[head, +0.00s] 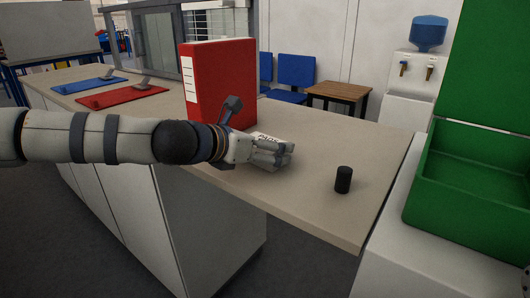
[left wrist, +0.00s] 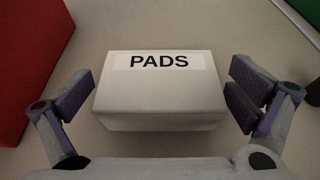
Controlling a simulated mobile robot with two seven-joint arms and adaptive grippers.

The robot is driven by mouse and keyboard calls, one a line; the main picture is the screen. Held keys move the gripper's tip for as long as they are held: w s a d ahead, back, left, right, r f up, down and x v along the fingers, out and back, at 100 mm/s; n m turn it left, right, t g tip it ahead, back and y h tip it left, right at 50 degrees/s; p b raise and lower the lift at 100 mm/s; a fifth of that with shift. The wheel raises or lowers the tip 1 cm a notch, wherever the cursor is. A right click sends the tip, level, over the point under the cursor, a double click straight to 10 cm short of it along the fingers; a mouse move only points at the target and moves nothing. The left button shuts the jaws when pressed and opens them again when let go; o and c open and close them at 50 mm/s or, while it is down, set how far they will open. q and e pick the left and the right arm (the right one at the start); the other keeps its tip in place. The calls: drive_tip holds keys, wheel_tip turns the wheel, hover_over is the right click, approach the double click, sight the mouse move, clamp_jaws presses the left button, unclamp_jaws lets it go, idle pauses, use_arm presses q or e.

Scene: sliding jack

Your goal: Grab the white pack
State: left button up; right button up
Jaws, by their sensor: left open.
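The white pack (left wrist: 160,95), labelled "PADS", lies on the beige counter in the left wrist view. My left gripper (left wrist: 160,100) is open, with one finger on each side of the pack and a visible gap on both sides. In the head view my left gripper (head: 285,156) is low over the counter, in front of the red binder. There the pack (head: 268,138) is mostly hidden behind the gripper, and only a bit of its labelled top shows.
A tall red binder (head: 220,80) stands just behind my left gripper. A small black cylinder (head: 343,179) stands on the counter (head: 310,205) to the right. A green bin (head: 470,205) is at the far right. Red (head: 120,95) and blue (head: 85,85) mats lie at the left.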

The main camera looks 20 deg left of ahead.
use_arm(q)
drive_tip(key=shift+w+d, duration=0.1)
drive_tip(key=shift+w, duration=0.15)
drive_tip(key=c, duration=1.1)
